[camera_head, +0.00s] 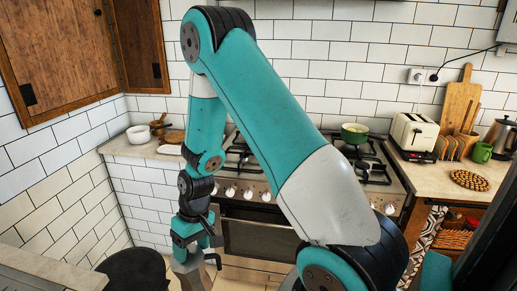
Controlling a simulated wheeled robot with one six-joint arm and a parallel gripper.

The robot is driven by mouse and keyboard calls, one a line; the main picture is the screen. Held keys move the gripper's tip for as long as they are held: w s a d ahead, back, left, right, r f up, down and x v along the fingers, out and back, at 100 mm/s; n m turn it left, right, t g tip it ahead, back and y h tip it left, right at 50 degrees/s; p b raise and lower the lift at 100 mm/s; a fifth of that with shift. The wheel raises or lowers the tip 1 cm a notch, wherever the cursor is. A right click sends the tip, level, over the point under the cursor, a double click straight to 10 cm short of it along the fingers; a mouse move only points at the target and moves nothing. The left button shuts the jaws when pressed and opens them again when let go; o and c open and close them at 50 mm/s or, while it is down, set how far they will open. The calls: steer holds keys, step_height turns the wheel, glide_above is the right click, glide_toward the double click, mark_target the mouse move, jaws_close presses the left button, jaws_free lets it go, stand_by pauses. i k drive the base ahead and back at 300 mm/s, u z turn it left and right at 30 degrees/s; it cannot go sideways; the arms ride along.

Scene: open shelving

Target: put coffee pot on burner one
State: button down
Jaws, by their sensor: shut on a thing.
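My gripper (190,246) is low at the left of centre, in front of the stove and below its top. It is shut on a grey faceted metal pot, which looks like the coffee pot (192,277). A dark handle shows at the pot's right side, and its lower part is cut off by the frame edge. The stove (262,212) stands behind my arm, with black grates over several burners. A left burner (243,150) looks bare, though my arm hides the middle of the stovetop. I cannot tell which burner is number one.
A green pot (354,132) sits on a back right burner. A toaster (413,134), boards (459,100) and a green mug (481,153) stand on the right counter. A white bowl (139,134) is on the left counter. A black round thing (135,270) stands at lower left.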

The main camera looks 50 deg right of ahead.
mark_target(243, 153)
steer(key=z, duration=0.55)
steer(key=i, duration=0.6)
steer(key=z, duration=0.6)
